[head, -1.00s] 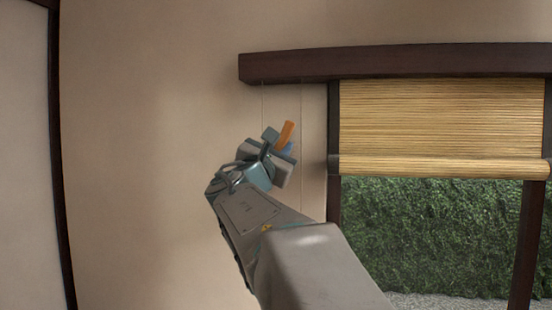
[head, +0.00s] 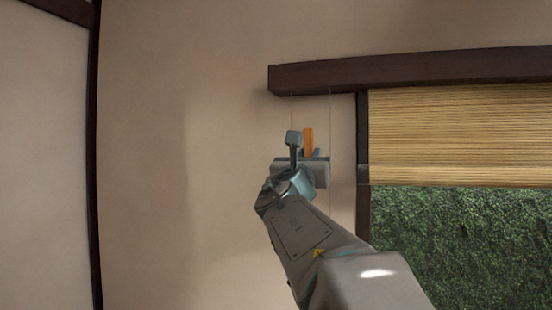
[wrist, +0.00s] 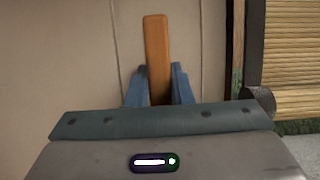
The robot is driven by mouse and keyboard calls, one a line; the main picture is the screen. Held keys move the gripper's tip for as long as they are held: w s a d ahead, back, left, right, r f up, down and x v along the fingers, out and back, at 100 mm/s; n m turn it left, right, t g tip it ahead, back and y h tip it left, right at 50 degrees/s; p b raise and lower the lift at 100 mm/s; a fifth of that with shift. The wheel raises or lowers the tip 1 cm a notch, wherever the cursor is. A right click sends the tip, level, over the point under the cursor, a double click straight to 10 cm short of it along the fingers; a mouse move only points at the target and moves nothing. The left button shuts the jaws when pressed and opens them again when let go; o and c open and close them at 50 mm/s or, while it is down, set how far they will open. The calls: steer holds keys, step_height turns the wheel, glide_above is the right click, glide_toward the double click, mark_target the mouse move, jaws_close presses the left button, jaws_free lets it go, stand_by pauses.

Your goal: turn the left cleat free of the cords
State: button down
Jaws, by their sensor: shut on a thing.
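An orange-brown wooden cleat (head: 308,141) stands roughly upright in front of the wall below the dark beam. My gripper (head: 308,155) is shut on it. In the wrist view the cleat (wrist: 156,48) rises between the two blue fingers of my gripper (wrist: 159,74); its lower end is hidden by the gripper body. Two thin pale cords hang from the beam, a left cord (head: 291,108) and a right cord (head: 330,120). They pass on either side of the cleat's visible part; whether they touch it lower down is hidden.
A dark wooden beam (head: 400,72) runs above. A bamboo blind (head: 450,135) hangs to the right over a window with a green hedge (head: 460,240) behind it. The plain wall (head: 190,180) to the left is clear.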

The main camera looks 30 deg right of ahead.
steer(key=shift+f, duration=0.1)
steer(key=c, duration=1.3)
jaws_free()
steer(key=shift+s, duration=0.1)
steer(key=b+v, duration=0.2)
steer(key=v, duration=1.1)
steer(key=shift+s+a+b, duration=0.2)
steer(key=shift+a+b, duration=0.1)
steer(key=shift+b, duration=0.1)
steer(key=shift+f, duration=0.15)
step_height(320, 180, down, 22)
steer(key=s+m+g+y+p, duration=0.1)
steer(key=m+g+y+p, duration=0.2)
steer(key=m+g+y, duration=0.75)
steer(key=s+a+f+m+y+p, duration=0.1)
steer(key=s+a+f+m+y, duration=0.1)
steer(key=a+f+m, duration=0.3)
steer(key=s+a+f+m+g+y+p, duration=0.1)
steer(key=s+a+f+m+y, duration=0.1)
steer(key=s+a+f+m, duration=0.2)
steer(key=s+a+f+m+g+y+p, duration=0.1)
steer(key=s+a+f+m+y, duration=0.1)
steer(key=a+f+m, duration=0.4)
steer(key=shift+s+a+f+m, duration=0.1)
steer(key=shift+s+f+m, duration=0.3)
steer(key=shift+f, duration=0.2)
steer(key=shift+s+f+m, duration=0.25)
steer(key=shift+s+f, duration=0.15)
steer(key=shift+f, duration=0.2)
